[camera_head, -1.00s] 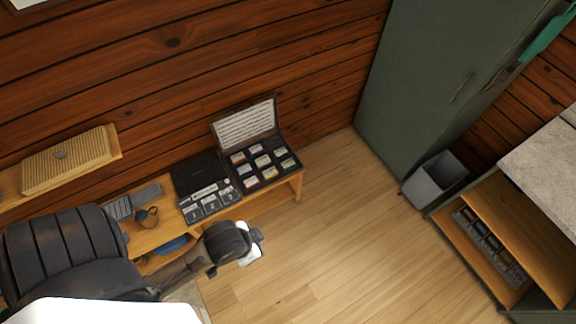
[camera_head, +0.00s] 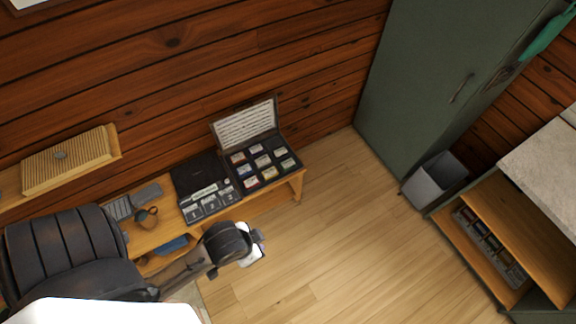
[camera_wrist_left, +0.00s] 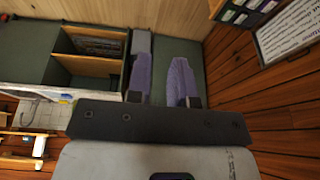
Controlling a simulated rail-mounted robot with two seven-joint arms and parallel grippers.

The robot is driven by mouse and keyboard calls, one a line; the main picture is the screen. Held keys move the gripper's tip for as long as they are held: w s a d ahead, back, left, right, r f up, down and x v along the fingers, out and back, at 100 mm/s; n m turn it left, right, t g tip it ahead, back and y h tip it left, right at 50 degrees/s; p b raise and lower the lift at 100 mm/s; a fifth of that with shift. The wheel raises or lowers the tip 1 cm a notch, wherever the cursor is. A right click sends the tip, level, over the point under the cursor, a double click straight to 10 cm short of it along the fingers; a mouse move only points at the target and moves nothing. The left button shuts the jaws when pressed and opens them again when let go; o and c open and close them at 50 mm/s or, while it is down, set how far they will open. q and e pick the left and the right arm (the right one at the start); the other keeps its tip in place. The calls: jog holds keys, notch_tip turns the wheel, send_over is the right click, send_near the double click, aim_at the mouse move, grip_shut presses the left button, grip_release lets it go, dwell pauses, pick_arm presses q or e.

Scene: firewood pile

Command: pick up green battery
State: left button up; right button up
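I cannot make out a battery that is clearly green. An open dark case (camera_head: 241,178) on the wooden desk holds several small pale and coloured items (camera_head: 263,161), too small to identify. A rack of dark slots (camera_head: 488,243) sits on the low shelf at the right; its contents are too small to tell. In the left wrist view my left gripper (camera_wrist_left: 161,78) has its two purple-grey fingers apart with nothing visible between them. It is not touching any object that I can see. My right gripper is not in view.
A wooden desk (camera_head: 292,184) stands against the plank wall. A tall green cabinet (camera_head: 425,85) and a grey bin (camera_head: 434,180) stand right of it. A shelf unit (camera_head: 515,225) is at the far right. The wooden floor (camera_head: 335,245) between is clear. Dark ribbed shapes block the lower left.

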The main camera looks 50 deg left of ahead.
pick_arm(q)
jog(key=o, duration=1)
jog(key=shift+a, duration=0.15)
jog(key=o, duration=0.4)
jog(key=shift+o, duration=0.2)
jog(key=shift+d, duration=0.2)
